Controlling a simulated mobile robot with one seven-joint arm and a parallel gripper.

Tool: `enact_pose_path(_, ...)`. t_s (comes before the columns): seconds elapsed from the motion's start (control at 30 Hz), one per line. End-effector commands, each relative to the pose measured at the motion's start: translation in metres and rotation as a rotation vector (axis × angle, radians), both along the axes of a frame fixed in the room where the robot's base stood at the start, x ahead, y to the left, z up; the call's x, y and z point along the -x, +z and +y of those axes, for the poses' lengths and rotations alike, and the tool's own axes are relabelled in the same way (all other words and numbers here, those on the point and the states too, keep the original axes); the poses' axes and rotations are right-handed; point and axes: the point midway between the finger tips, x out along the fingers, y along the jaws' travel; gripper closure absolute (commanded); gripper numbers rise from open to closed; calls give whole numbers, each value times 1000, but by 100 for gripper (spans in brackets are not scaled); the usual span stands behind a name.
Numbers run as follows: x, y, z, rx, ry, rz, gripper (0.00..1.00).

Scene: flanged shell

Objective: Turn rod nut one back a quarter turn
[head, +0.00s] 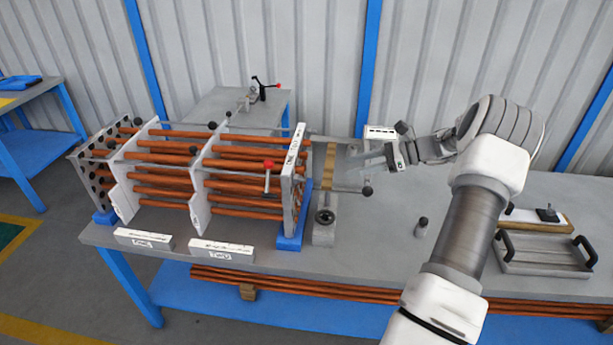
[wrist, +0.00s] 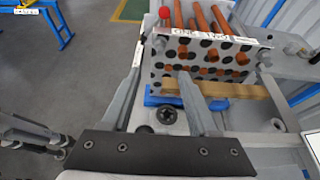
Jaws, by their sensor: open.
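The tube bundle (head: 250,170) lies on the bench, with copper tubes through upright plates. Its near end plate (head: 290,180) carries a label strip on top, and the same end plate (wrist: 155,72) faces me in the wrist view. I cannot tell which is rod nut one. My gripper (head: 372,158) is open, right of the end plate and pointing at it. In the wrist view my gripper (wrist: 160,60) has its fingers apart with nothing visibly held.
A red-knobbed lever (head: 268,167) stands by the end plate. A wooden strip (head: 328,165) and a grey block with a round socket (head: 325,218) sit just right of it. Two label blocks (head: 222,250) lie along the front edge. A handled tray (head: 545,255) is at right.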

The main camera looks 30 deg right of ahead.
Motion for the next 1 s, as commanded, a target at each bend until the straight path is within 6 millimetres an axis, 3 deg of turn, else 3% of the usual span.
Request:
enact_pose_path(0.53, -60, -43, 90, -1, 4, 1, 40)
enact_pose_path(0.73, -71, -52, 105, 0, 2, 1, 40)
enact_pose_path(1.0, -73, -54, 109, 1, 0, 0, 40)
